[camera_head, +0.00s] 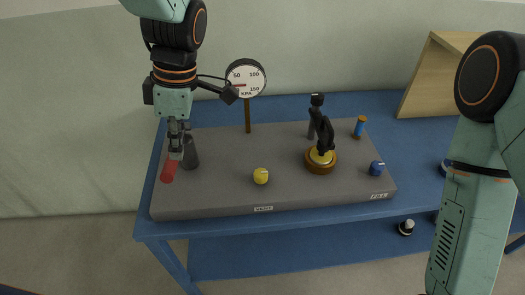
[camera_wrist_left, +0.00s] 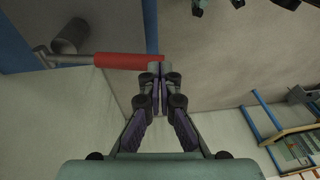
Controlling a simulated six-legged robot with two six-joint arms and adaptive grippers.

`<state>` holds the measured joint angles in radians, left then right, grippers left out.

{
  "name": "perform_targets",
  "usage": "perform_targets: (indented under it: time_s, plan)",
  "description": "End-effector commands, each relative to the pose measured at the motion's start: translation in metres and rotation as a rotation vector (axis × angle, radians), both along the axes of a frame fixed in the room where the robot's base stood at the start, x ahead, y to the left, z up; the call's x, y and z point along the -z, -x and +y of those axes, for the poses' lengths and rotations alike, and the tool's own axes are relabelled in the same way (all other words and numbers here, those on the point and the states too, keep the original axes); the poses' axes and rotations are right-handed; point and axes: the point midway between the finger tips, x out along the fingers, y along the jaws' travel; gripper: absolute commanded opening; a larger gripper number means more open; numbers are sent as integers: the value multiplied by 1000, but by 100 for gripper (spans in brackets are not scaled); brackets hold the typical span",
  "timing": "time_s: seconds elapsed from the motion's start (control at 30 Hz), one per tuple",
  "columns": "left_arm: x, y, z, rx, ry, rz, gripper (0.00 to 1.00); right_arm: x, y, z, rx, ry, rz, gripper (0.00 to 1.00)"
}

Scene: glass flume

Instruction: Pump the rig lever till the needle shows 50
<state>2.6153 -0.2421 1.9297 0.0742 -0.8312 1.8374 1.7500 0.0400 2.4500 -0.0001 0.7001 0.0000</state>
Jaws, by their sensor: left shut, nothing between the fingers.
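The rig lever has a red grip (camera_head: 169,171) at the left end of the grey rig board (camera_head: 220,195), beside a dark grey cylinder (camera_head: 190,153). My left gripper (camera_head: 176,153) is shut and empty, at the grip's upper end in the head view. In the left wrist view, the closed fingertips (camera_wrist_left: 160,68) are at the free end of the red grip (camera_wrist_left: 130,60); whether they touch it I cannot tell.
A yellow knob (camera_head: 261,176) sits above the VENT label and a blue knob (camera_head: 376,168) above the FILL label. A blue-and-tan spool (camera_head: 360,127) and a wooden box (camera_head: 430,75) are behind.

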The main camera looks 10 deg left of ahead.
Motion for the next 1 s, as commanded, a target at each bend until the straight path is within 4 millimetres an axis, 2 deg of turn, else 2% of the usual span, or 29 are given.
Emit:
perform_targets:
  time_s: [0.53, 0.77, 1.0]
  plan:
    - [1, 0, 2, -26, 47, 13, 0, -4, 0, 0, 0, 0, 0, 58]
    - [-22, -36, 16, -101, 218, -16, 0, -13, 0, 0, 0, 0, 0, 58]
    - [-56, -69, 59, -137, 369, -14, 0, -20, 0, 0, 0, 0, 0, 58]
